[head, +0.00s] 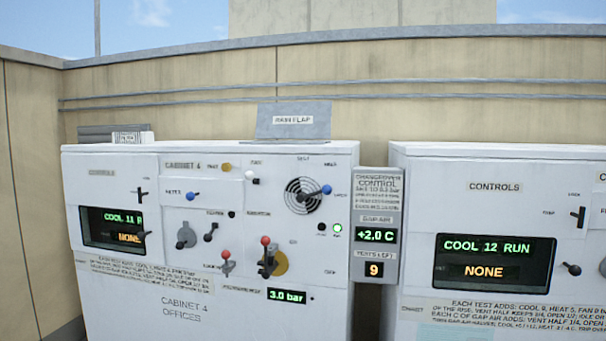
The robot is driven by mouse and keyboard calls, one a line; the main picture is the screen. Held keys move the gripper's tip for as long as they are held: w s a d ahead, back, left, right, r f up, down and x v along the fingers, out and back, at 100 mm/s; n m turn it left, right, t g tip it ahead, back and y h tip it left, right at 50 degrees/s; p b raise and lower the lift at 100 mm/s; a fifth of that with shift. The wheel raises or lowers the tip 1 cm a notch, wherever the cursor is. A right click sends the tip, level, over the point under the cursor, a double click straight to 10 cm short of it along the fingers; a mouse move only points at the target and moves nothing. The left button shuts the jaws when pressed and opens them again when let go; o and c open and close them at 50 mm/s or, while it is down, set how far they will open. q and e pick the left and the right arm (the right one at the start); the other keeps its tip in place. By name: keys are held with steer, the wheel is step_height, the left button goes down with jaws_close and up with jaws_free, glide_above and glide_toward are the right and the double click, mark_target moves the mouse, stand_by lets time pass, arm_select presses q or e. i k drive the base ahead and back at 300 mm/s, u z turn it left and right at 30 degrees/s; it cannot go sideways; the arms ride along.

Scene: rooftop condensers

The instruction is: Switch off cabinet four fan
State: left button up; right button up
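Cabinet 4 (180,327) is the white cabinet at the left in the head view, marked "CABINET 4 OFFICES". Its left display (112,228) reads "COOL 11 R", cut off, and "NONE". A round fan grille (300,198) sits at its upper right, with a blue-knobbed lever (326,189) across its right side. Below the grille are a black button or lamp (321,227) and a lit green lamp (337,228). A white knob (250,175) and another blue-knobbed lever (193,196) are further left. Most small control labels are too blurred to read. Neither gripper is in view.
Two red-knobbed levers (226,255) stick out low on cabinet 4, above a "3.0 bar" display (287,296). A narrow panel (378,235) reads "+2.0 C" and "9". A second cabinet (420,185) at right shows "COOL 12 RUN". A wall (180,75) stands behind.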

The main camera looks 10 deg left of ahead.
mark_target(249, 175)
steer(key=z, duration=2.85)
steer(key=k, duration=1.65)
steer(key=u, duration=2.45)
